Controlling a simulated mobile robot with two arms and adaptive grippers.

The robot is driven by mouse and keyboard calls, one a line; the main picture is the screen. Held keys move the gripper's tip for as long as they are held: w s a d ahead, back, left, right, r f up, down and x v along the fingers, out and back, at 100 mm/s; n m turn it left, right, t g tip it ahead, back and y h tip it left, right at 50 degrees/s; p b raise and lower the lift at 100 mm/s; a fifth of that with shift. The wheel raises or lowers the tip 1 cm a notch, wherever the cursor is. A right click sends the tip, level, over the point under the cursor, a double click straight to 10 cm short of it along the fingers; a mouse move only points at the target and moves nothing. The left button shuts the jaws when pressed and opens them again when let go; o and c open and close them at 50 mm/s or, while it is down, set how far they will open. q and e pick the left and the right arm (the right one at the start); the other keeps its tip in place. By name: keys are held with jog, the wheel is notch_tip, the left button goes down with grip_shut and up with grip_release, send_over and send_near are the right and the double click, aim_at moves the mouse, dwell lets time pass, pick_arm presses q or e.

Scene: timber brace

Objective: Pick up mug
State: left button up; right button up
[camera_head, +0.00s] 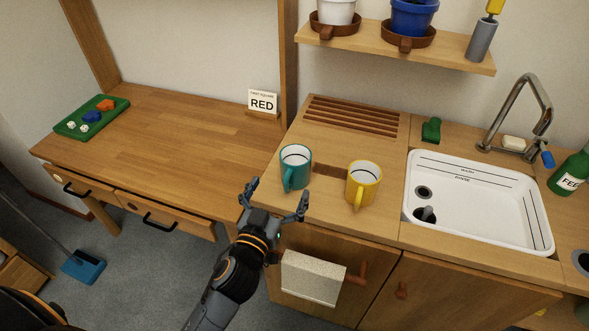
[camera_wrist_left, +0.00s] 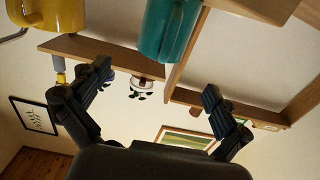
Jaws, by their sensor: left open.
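A teal mug (camera_head: 296,167) stands upright on the wooden counter, its handle toward the front. A yellow mug (camera_head: 363,184) stands upright to its right, also with its handle toward the front. My left gripper (camera_head: 277,197) is open and empty at the counter's front edge, just in front of and below the teal mug, apart from it. In the left wrist view the open fingers (camera_wrist_left: 160,95) show with nothing between them. The teal mug (camera_wrist_left: 167,28) is at the top middle there and the yellow mug (camera_wrist_left: 50,14) at the top left. My right gripper is not in view.
A white sink basin (camera_head: 478,203) with a tap (camera_head: 522,105) is at the right. A shelf (camera_head: 400,46) with pots hangs above. A towel (camera_head: 312,278) hangs below the counter.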

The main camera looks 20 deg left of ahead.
aim_at(300, 149)
pick_arm(q)
jog(key=w, duration=0.3)
jog(key=w+p, duration=0.1)
jog(key=w, duration=0.6)
jog(key=shift+w+d+f, duration=0.1)
jog(key=shift+d+f, duration=0.05)
jog(key=shift+f, duration=0.15)
jog(key=c, duration=1.3)
jog(key=shift+r, duration=0.1)
jog(key=shift+c, duration=0.4)
